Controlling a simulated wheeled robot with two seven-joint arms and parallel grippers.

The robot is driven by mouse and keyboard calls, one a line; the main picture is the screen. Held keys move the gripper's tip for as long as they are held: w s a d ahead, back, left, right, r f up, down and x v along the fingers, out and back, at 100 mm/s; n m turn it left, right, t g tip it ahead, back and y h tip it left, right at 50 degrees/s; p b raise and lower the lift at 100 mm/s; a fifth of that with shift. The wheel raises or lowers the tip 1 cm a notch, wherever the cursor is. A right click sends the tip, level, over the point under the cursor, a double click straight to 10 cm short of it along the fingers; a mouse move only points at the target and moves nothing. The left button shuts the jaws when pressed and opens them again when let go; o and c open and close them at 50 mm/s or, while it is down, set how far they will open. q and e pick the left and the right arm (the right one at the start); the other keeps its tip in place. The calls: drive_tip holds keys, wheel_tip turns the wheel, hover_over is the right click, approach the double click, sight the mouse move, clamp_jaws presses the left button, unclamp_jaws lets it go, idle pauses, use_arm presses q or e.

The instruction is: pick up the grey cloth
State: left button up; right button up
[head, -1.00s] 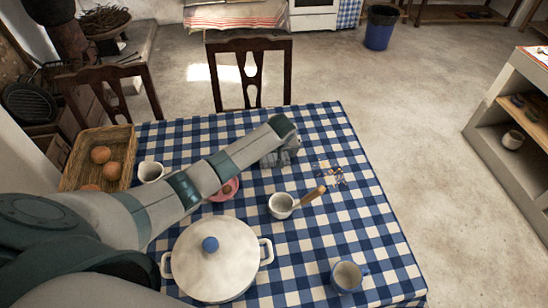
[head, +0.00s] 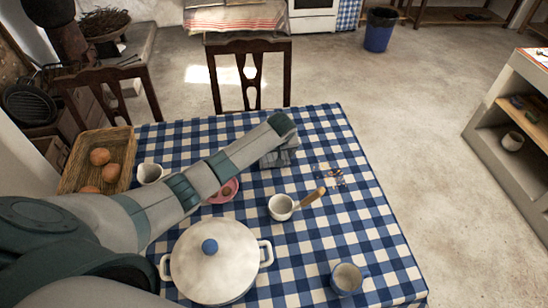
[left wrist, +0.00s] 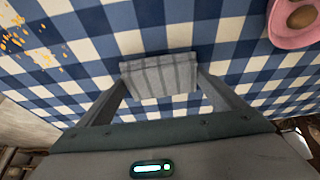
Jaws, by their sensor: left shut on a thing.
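The grey cloth (left wrist: 160,68), with darker stripes, is a small folded piece between the fingers of my left gripper (left wrist: 163,88) in the left wrist view. The gripper is shut on it. In the head view the left arm reaches across the blue checked table, and the left gripper (head: 279,152) is low at its far side. The cloth (head: 284,158) shows there only in part, below the wrist. I cannot tell whether it still touches the tabletop. My right gripper is not in view.
On the checked table (head: 370,225) are a white lidded pot (head: 220,268), a wooden-handled pan (head: 281,207), a blue mug (head: 347,278), a white jug (head: 150,172), a pink dish (head: 232,184), crumbs (head: 330,175) and an egg basket (head: 68,178). A chair (head: 213,75) stands behind.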

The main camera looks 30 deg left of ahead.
use_arm(q)
drive_tip(key=r, duration=0.1)
drive_tip(key=r+b, duration=0.1)
drive_tip(key=r, duration=0.1)
drive_tip(key=shift+w+d+r, duration=0.1)
drive_tip(key=shift+w+d, duration=0.2)
drive_tip(key=shift+w, duration=0.1)
drive_tip(key=w+d+r+b, duration=0.4)
drive_tip(key=w+d+r, duration=0.2)
drive_tip(key=w+d, duration=0.1)
drive_tip(key=shift+w+r+b, duration=0.3)
drive_tip(key=shift+w+b, duration=0.1)
drive_tip(key=shift+w, duration=0.2)
